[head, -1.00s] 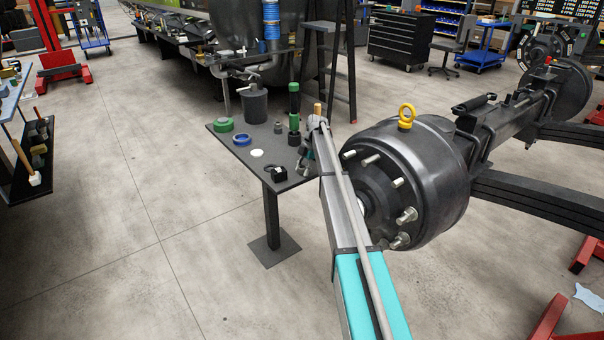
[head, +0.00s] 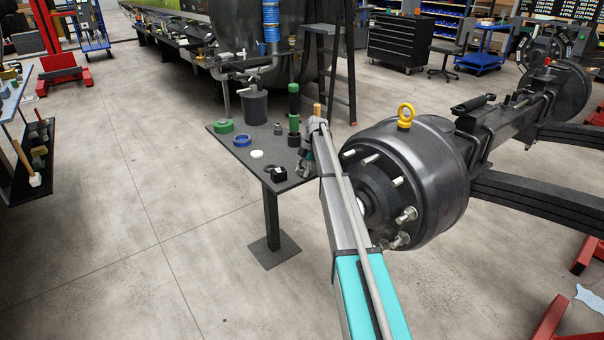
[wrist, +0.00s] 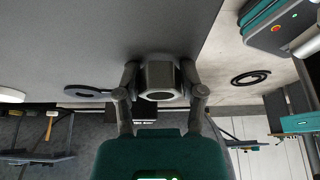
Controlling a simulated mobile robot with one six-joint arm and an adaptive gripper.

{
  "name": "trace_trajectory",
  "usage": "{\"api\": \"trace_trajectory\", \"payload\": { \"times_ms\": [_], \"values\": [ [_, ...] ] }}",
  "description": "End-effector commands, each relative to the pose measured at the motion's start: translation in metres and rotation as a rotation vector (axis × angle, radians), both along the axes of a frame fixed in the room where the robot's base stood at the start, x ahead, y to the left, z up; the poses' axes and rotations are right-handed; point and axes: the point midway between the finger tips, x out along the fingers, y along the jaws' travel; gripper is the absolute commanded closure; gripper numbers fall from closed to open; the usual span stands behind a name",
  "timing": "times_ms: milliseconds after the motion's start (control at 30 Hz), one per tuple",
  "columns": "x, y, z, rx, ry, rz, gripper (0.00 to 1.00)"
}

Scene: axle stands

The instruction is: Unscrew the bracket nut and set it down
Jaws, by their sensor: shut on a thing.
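My gripper (wrist: 160,82) is shut on a grey, six-sided metal nut (wrist: 160,72), with one finger on each side of it. Its round dark opening faces the wrist camera. The nut is at the grey table top; I cannot tell whether it touches it. In the head view my gripper (head: 304,165) is over the right edge of the small table (head: 222,143), partly hidden by my arm, and the nut cannot be made out there. I cannot pick out the bracket for certain. A black piece with a ring (head: 278,173) lies on the table's near corner, left of my gripper.
A white disc (head: 256,154), a blue ring (head: 242,140), a green ring (head: 224,126), a small grey piece (head: 278,128) and green-topped upright tools (head: 294,105) are on the table. The large hub drum (head: 435,165) with protruding studs stands close right of my arm.

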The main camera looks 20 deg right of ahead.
Motion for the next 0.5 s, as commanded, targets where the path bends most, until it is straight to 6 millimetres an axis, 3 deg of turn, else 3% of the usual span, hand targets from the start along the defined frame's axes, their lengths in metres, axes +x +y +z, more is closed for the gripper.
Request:
{"api": "trace_trajectory", "payload": {
  "times_ms": [300,333,500],
  "values": [
    [-0.0081,0.0015,-0.0078,-0.008,0.011,0.004,0.99],
    [-0.0081,0.0015,-0.0076,-0.008,0.011,0.004,0.36],
    [-0.0063,0.0012,-0.0075,-0.008,0.008,0.002,0.05]
  ]
}}
